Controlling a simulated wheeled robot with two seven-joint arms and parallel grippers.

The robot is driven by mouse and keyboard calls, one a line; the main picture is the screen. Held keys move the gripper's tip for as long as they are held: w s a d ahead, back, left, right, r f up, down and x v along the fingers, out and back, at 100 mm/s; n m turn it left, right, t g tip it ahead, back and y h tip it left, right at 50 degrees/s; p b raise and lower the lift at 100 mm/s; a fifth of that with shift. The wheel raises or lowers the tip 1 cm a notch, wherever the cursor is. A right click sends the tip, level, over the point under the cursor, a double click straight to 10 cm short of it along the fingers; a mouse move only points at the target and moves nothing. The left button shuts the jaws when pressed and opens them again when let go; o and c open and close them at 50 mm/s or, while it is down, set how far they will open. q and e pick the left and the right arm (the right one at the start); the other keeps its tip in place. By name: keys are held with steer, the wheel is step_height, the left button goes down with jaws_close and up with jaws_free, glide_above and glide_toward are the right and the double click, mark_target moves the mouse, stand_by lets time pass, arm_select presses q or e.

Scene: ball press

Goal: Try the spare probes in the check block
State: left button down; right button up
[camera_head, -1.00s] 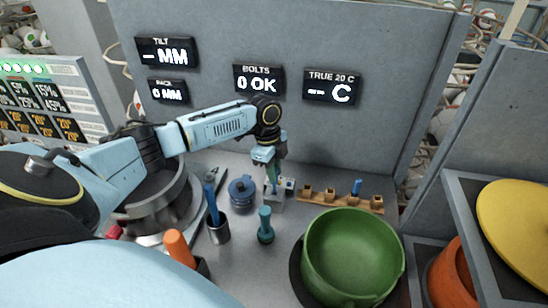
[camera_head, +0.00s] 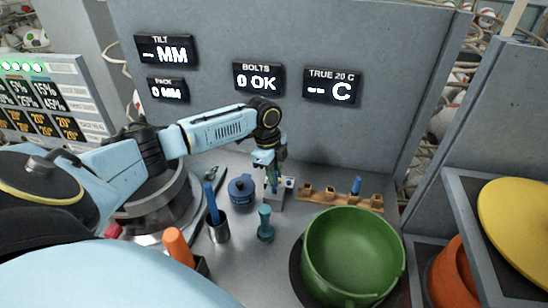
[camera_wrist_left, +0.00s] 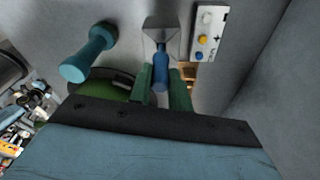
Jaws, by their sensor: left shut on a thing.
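My left gripper (camera_head: 273,184) is over the check block (camera_head: 275,202), a small grey block on the bench. In the left wrist view its green fingers (camera_wrist_left: 161,88) are shut on a blue probe (camera_wrist_left: 161,68). The probe's far end meets the grey block (camera_wrist_left: 166,30); I cannot tell how far it is inside. The block's white panel with coloured buttons (camera_wrist_left: 207,35) is beside it. Another blue probe (camera_head: 356,185) stands in the wooden rack (camera_head: 330,197) to the right, beside bare sockets. My right gripper is not in view.
A teal pin-shaped object (camera_head: 265,222) stands in front of the block. A large green bowl (camera_head: 352,250) stands front right.

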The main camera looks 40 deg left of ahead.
arm_select(q)
steer(key=shift+f, duration=0.1)
steer(key=shift+f, duration=0.7)
steer(key=shift+f+b, duration=0.1)
steer(key=shift+b, duration=0.2)
steer(key=shift+f, duration=0.5)
steer(key=c, duration=1.2)
jaws_free()
steer(key=shift+c, duration=0.2)
steer(key=shift+r, duration=0.1)
step_height(320, 180, up, 13)
steer(key=a+b, duration=0.1)
steer(key=a, duration=0.1)
steer(key=shift+s, duration=0.3)
